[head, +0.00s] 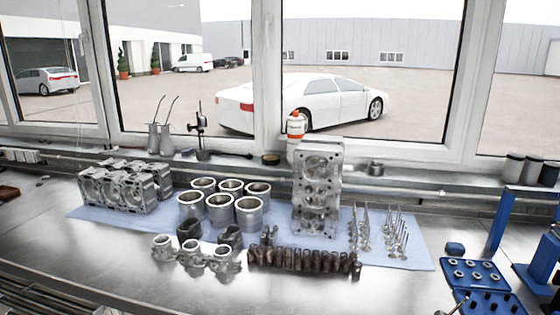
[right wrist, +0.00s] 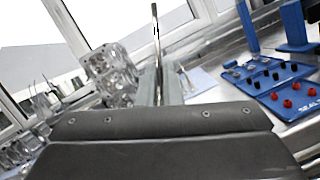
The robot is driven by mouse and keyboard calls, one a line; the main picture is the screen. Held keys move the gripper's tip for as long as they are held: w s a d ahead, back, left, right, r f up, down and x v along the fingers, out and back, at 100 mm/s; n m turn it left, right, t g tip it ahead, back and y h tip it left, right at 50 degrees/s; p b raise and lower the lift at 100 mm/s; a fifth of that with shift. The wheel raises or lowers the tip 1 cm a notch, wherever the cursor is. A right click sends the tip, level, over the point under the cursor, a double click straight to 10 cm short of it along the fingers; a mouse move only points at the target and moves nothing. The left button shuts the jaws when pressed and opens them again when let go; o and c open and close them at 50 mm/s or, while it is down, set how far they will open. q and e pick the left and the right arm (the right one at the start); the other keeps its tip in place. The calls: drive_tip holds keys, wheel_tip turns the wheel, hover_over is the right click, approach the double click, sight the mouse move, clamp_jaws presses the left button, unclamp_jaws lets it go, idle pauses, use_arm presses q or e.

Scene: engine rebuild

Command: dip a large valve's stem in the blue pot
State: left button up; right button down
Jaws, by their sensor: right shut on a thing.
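My right gripper (right wrist: 158,86) is shut on a valve (right wrist: 156,35) in the right wrist view. The thin stem points up from between the fingers, and the valve's head is not clear to see. A thin rod, perhaps this stem, shows at the bottom right edge of the head view. A small blue thing, seemingly the blue pot (head: 454,248), stands behind the blue trays in the head view; the held stem is apart from it. Several other valves (head: 364,232) stand at the right of the blue mat (head: 418,258). My left gripper is not in view.
Blue trays (head: 477,272) with small parts lie at the right; the right wrist view shows black and red pieces on them. A blue stand (head: 499,220) rises behind. A cylinder head (head: 318,190) stands mid-bench. Bare steel bench (head: 385,290) lies in front of the mat.

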drive_tip(key=n+y, duration=0.1)
drive_tip(key=n, duration=0.2)
drive_tip(key=n+y, duration=0.1)
drive_tip(key=n, duration=0.2)
drive_tip(key=shift+t+p, duration=0.35)
drive_tip(key=shift+t, duration=0.05)
drive_tip(key=n+g+y+p, duration=0.1)
drive_tip(key=n+y+p, duration=0.1)
drive_tip(key=n, duration=0.5)
drive_tip(key=n+g+y+p, duration=0.1)
drive_tip(key=n+y+p, duration=0.1)
drive_tip(key=n+p, duration=0.3)
drive_tip(key=n+y+p, duration=0.2)
drive_tip(key=n+p, duration=0.2)
drive_tip(key=n, duration=0.6)
drive_tip(key=shift+r+g, duration=0.1)
drive_tip(key=shift+g, duration=0.3)
drive_tip(key=shift+d, duration=0.1)
